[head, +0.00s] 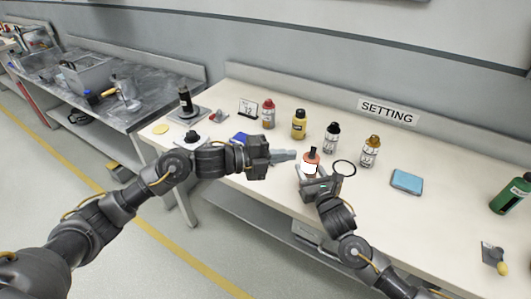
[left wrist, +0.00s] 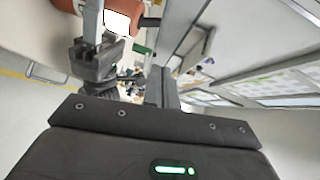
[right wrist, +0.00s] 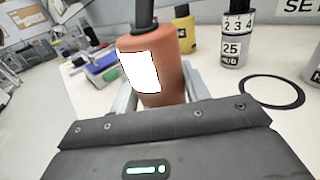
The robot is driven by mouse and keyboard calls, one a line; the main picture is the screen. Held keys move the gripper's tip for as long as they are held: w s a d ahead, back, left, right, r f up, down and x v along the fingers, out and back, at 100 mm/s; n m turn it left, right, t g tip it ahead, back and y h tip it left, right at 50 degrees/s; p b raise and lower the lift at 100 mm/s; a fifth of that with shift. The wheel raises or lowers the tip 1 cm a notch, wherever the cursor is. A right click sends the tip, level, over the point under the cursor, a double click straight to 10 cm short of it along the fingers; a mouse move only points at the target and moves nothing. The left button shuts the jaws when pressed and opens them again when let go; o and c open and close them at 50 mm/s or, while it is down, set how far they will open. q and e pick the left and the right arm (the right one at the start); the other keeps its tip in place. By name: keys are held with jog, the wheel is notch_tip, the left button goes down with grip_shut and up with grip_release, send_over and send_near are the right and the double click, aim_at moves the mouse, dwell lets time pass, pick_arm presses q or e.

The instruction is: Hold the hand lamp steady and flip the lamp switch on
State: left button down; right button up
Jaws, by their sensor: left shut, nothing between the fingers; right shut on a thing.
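The hand lamp (head: 311,164) has an orange-brown cylindrical body, a dark top and a plain white patch on its side. My right gripper (head: 309,178) is shut on it and holds it upright near the bench's front edge. It fills the middle of the right wrist view (right wrist: 172,75), with the fingers on both sides of its body. My left gripper (head: 293,155) is shut and empty, its tips just left of the lamp. In the left wrist view the lamp (left wrist: 90,10) is at the upper left, apart from the left fingers (left wrist: 163,80). I cannot make out the switch.
Several bottles (head: 299,124) stand behind the lamp on the white bench (head: 440,205). A black ring (head: 344,168) lies right of the lamp, and a blue pad (head: 407,181) lies farther right. A blue item (head: 240,138) sits behind my left forearm.

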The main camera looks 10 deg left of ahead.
pick_arm(q)
jog(key=r+v, duration=0.1)
jog(key=v, duration=0.5)
jog(key=shift+w+a, duration=0.1)
pick_arm(e)
jog(key=o, duration=1.2)
